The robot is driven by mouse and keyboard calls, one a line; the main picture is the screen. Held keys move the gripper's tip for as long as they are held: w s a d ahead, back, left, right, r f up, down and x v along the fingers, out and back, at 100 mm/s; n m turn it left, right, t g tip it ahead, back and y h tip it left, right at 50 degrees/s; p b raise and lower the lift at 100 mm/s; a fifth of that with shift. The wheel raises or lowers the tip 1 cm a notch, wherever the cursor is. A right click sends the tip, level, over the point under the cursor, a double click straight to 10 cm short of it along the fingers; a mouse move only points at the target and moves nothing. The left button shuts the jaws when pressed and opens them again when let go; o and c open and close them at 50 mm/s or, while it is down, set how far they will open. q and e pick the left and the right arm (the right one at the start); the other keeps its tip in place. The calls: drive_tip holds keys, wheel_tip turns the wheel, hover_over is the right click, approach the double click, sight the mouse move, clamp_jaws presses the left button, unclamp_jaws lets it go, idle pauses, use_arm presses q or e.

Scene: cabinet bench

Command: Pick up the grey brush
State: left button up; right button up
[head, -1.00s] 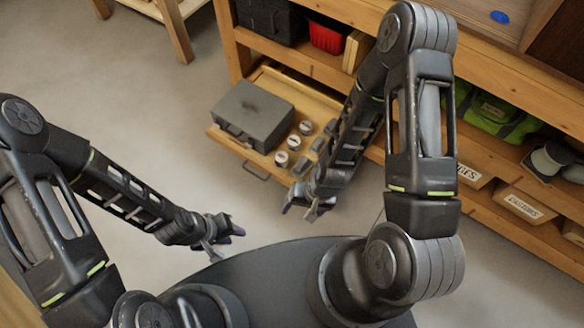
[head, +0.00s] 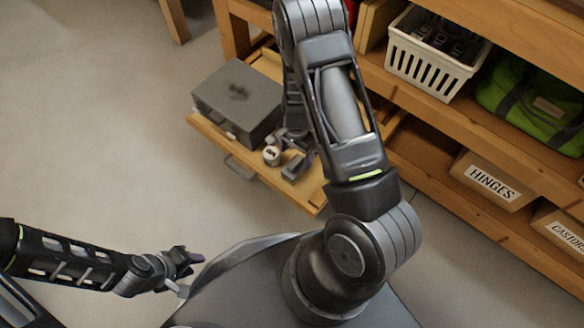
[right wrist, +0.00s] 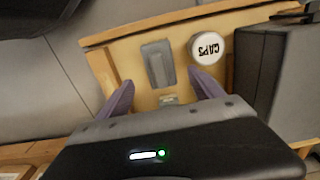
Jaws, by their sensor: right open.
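A small grey block-like item, which looks like the grey brush (right wrist: 157,63), lies in the open wooden drawer beside a white-lidded jar marked CAPS (right wrist: 208,47). In the head view a grey item (head: 293,168) lies by the jar (head: 271,155). My right gripper (right wrist: 162,92) is open above the drawer, its two purple fingers apart on either side of the line to the grey item, nothing held. Another small grey piece (right wrist: 169,100) shows between the fingers, partly hidden by the gripper body. My left gripper (head: 188,273) looks open and empty, away from the drawer over the floor.
A grey case (head: 238,98) stands in the drawer (head: 312,198) beside the jar. Shelves at the right hold a white basket (head: 433,58), a green bag (head: 535,105) and a box marked HINGES (head: 492,181). The floor at the left is clear.

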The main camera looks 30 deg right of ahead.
sight(295, 166)
drive_tip(key=shift+f, duration=0.1)
drive_tip(key=shift+f+b, duration=0.55)
drive_tip(key=shift+f, duration=0.7)
wheel_tip(295, 166, down, 5)
drive_tip(key=b, duration=0.3)
drive_tip(key=shift+f, duration=0.15)
drive_tip(key=shift+c, duration=0.3)
drive_tip(key=c, duration=1.5)
